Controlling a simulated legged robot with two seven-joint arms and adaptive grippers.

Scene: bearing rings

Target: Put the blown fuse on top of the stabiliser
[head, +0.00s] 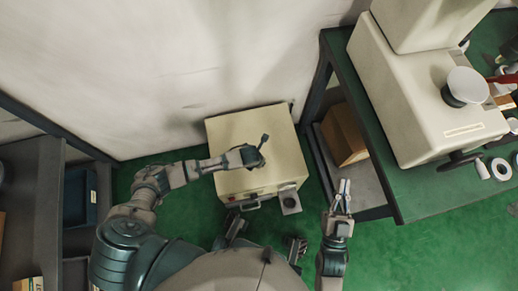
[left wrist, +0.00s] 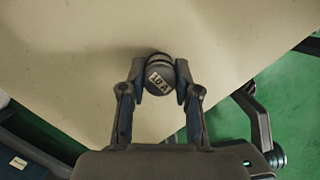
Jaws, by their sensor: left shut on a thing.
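The stabiliser (head: 229,132) is a cream box on the green floor against the wall, with a handle and dark knobs on its front. My left gripper (head: 258,157) is over its top. The stabiliser's cream top (left wrist: 85,85) lies behind the fuse. I cannot tell whether the fuse touches it. My right gripper (head: 344,187) is empty, right of the stabiliser near the bench; its finger gap is too small to judge.
A green-topped bench (head: 430,190) stands at the right with a large cream machine (head: 400,100) and several rings. A cardboard box (head: 343,134) sits on its lower shelf. A small grey block (head: 290,202) is at the stabiliser's front right corner. A dark shelf (head: 35,185) stands at the left.

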